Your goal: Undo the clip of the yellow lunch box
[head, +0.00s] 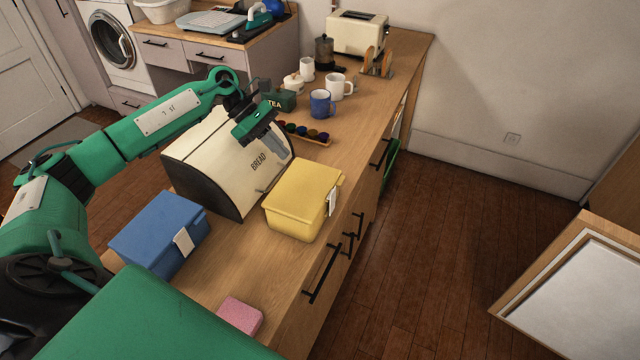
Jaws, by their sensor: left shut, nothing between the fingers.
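The yellow lunch box (296,207) stands on the wooden counter, in front of the bread bin and near the counter's front edge. Its lid is down. Its white clip (333,201) lies against the side facing the drawers; I cannot tell whether it is fastened. My left gripper (277,150) is shut and empty, above the right end of the cream bread bin (215,155). It is apart from the lunch box, beyond it. My right gripper is not in view.
A blue lunch box (160,234) with a white clip stands left of the yellow one. A pink sponge (239,316) lies nearer. Beyond are a row of coloured pots (303,132), a blue mug (321,104), white mugs and a toaster (357,34). Black drawer handles (322,275) stick out below the edge.

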